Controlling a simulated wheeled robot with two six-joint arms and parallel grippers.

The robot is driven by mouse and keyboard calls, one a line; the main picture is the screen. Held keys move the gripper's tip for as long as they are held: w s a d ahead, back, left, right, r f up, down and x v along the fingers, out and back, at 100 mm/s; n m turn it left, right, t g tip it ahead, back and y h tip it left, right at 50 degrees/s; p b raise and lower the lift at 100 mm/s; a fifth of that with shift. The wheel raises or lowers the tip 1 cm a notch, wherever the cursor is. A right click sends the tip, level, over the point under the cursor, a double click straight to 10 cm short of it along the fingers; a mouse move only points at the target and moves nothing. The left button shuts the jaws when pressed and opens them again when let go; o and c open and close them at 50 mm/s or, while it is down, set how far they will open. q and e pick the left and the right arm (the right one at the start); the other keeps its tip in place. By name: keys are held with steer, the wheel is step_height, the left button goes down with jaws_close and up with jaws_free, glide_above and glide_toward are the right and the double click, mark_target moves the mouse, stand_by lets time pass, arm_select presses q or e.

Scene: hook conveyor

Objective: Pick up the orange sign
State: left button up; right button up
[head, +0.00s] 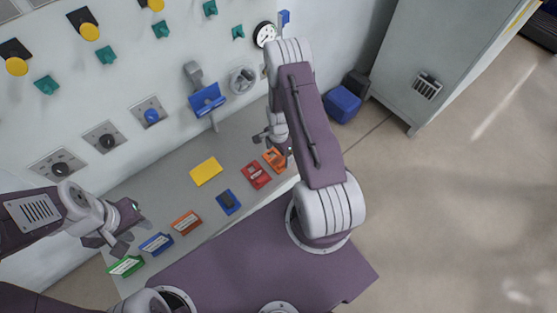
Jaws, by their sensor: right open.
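An orange sign (186,222) with a pale label stands on the grey counter, between a blue sign (156,243) and a dark blue block (228,201). A second orange object (274,158) lies at the counter's right end, partly hidden by my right arm. My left gripper (131,231) is open and empty, left of the orange sign and above the blue and green signs. My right gripper (270,136) is open, just above and beside the second orange object; its fingers are partly hidden by the arm.
A green sign (127,265), a yellow plate (206,171) and a red object (256,175) also lie on the counter (171,190). The wall panel behind carries knobs, switches and a blue lever (207,99).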

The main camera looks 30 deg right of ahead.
mark_target(280, 163)
steer(key=f, duration=0.2)
steer(key=f+p, duration=0.1)
steer(key=shift+s+d+f, duration=0.1)
steer(key=shift+s+f, duration=0.25)
steer(key=shift+f, duration=0.05)
steer(key=shift+w+f, duration=0.1)
steer(key=shift+f, duration=0.25)
steer(key=c, duration=1.6)
steer(key=shift+r, duration=0.45)
steer(key=r, duration=0.1)
steer(key=r+b, duration=0.1)
steer(key=s+r, duration=0.1)
steer(key=shift+s+d+r, duration=0.1)
steer(key=shift+d+r, duration=0.15)
steer(key=shift+r, duration=0.15)
steer(key=s+d+r, duration=0.1)
steer(key=s+r, duration=0.1)
steer(key=s, duration=0.1)
steer(key=s+d+r+b, duration=0.1)
steer(key=s+r, duration=0.1)
steer(key=s, duration=0.1)
steer(key=s+d+r+b, duration=0.1)
steer(key=s+r, duration=0.1)
steer(key=s, duration=0.2)
steer(key=shift+d+r, duration=0.2)
steer(key=shift+d, duration=0.05)
